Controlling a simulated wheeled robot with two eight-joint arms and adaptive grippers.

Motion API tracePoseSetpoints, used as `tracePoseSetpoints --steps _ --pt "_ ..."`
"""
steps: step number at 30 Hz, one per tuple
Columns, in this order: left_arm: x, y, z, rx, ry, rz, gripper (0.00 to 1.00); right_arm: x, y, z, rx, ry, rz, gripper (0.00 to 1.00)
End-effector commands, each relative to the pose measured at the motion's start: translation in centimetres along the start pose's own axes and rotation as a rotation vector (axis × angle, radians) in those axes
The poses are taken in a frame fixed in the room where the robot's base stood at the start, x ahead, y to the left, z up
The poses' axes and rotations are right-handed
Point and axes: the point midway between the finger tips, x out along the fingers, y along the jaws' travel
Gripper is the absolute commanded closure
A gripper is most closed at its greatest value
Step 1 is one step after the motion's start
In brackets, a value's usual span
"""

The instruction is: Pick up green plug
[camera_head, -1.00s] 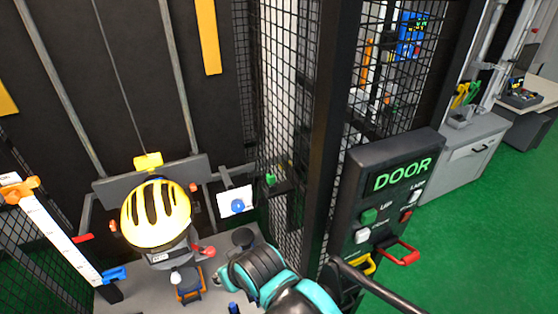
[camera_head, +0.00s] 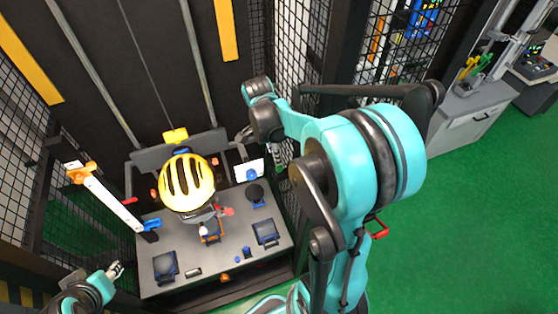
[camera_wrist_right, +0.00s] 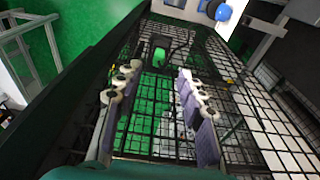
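The green plug (camera_wrist_right: 160,56) shows in the right wrist view as a small bright green piece on a dark holder against the black mesh. My right gripper (camera_wrist_right: 157,82) is open in that view, its two padded fingers apart, with the plug ahead of the gap and nothing between them. In the head view my right gripper (camera_head: 243,135) is small, left of my teal arm and near the white card; I cannot make out the plug clearly there. My left gripper (camera_head: 116,270) is at the lower left, away from the plug; its opening is too small to read.
A white measuring bar (camera_head: 110,203) is at left. Mesh walls (camera_wrist_right: 250,130) close in the right gripper's space. Green floor lies open at right.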

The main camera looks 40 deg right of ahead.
Motion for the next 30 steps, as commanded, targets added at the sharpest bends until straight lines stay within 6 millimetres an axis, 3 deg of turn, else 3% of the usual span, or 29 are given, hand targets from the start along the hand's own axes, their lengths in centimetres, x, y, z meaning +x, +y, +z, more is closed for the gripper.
tracePoseSetpoints --steps 15,24,29,30 --pt "-0.2 0.0 -0.2 0.000 0.000 0.000 0.63 6.7 0.1 -0.1 0.001 0.000 -0.001 0.61" --pt "-0.2 0.0 -0.2 0.000 0.000 0.000 0.63 7.3 0.2 -0.1 0.000 0.000 -0.001 0.61" --pt "-0.2 0.0 -0.2 0.000 0.000 0.000 0.63 7.3 0.2 -0.1 0.000 0.000 -0.001 1.00" --pt "-0.2 0.0 -0.2 0.000 0.000 0.000 0.63 7.3 0.2 -0.1 0.000 0.000 -0.001 1.00"
